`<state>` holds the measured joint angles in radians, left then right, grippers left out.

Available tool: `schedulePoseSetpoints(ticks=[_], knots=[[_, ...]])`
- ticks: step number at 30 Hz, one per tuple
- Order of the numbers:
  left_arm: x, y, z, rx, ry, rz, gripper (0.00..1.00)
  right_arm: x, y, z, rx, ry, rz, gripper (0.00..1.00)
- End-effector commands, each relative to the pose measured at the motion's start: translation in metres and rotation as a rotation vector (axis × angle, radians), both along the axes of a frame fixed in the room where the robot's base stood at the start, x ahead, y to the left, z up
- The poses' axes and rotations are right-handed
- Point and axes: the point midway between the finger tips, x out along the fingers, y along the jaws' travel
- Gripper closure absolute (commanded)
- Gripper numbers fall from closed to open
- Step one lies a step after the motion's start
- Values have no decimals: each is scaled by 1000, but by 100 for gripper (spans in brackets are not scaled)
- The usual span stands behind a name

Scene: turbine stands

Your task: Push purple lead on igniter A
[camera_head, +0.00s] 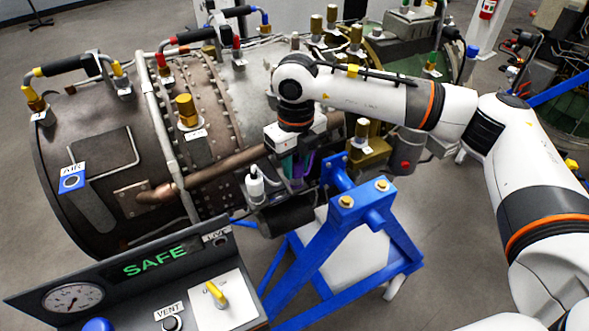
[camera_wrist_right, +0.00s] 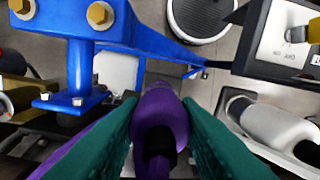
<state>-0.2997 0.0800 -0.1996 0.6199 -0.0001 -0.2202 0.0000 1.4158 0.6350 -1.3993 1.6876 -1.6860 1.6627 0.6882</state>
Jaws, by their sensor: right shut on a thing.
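My right gripper (camera_head: 291,166) hangs low beside the turbine casing, its teal fingers partly hidden by the wrist. In the right wrist view its two teal fingers (camera_wrist_right: 160,104) are shut on the purple lead (camera_wrist_right: 158,125), a thick purple connector with a dark middle. The lead also shows in the head view as a purple strip (camera_head: 308,163) beside the fingers. A white capped post (camera_head: 254,184) stands left of the gripper on a dark box (camera_head: 285,212). I cannot read which part is igniter A. My left gripper is not in view.
A blue stand (camera_head: 345,200) with brass bolts rises close below and right of the gripper. A panel reading SAFE (camera_head: 155,262) stands in front, with a yellow switch (camera_head: 216,294). A copper pipe (camera_head: 225,168) runs along the casing towards the gripper.

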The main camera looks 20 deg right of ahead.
Motion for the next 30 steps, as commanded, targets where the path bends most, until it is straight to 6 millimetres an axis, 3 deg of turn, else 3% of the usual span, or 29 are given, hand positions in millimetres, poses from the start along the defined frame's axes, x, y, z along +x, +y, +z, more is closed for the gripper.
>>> schedulePoseSetpoints(ticks=[30], knots=[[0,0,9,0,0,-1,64,0,0,25,0,0,0,100]])
